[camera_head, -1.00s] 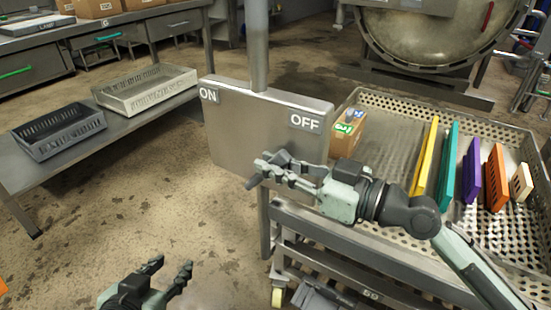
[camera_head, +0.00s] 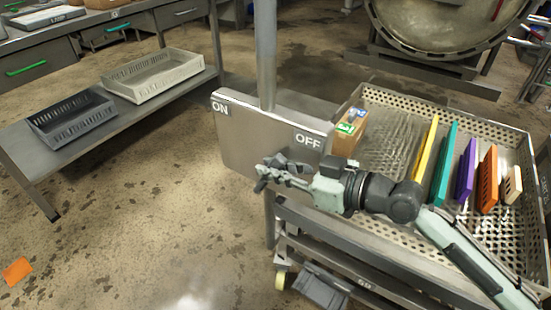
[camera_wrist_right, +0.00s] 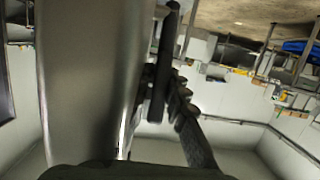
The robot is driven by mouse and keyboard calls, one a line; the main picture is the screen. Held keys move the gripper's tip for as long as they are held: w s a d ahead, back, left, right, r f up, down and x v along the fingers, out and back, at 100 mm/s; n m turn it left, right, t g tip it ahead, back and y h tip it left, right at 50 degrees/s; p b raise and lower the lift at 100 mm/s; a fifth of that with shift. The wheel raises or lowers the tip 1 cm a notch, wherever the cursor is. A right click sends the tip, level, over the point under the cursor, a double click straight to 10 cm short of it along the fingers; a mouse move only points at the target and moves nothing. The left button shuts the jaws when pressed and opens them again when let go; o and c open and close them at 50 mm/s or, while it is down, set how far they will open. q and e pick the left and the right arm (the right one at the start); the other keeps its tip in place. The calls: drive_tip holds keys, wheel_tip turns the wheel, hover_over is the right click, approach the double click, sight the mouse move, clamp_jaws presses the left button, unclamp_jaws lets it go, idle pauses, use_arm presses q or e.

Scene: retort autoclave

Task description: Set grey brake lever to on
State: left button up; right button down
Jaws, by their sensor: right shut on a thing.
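The control panel (camera_head: 255,128) is a flat grey metal box on a post, marked ON at its left and OFF at its right. My right gripper (camera_head: 268,172) is in front of the panel's lower right part, below the OFF mark. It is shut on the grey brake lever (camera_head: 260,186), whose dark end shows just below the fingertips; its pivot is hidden. In the right wrist view the dark lever (camera_wrist_right: 166,60) stands beside the panel face (camera_wrist_right: 85,80), against a ridged finger. My left gripper is not in view.
A perforated tray cart (camera_head: 395,228) holding a cardboard box (camera_head: 347,130) and several coloured plates is beside the panel on the right. A bench (camera_head: 130,117) with two grey baskets is at the left. The floor between is open.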

drive_tip(key=shift+r, duration=0.1)
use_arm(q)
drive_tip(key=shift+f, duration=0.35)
use_arm(e)
drive_tip(key=c, duration=1.5)
unclamp_jaws()
drive_tip(key=shift+c, duration=0.2)
drive_tip(key=shift+d, duration=0.1)
drive_tip(key=shift+s+d, duration=0.2)
drive_tip(key=shift+d, duration=0.1)
drive_tip(key=v, duration=0.7)
drive_tip(key=shift+r, duration=0.1)
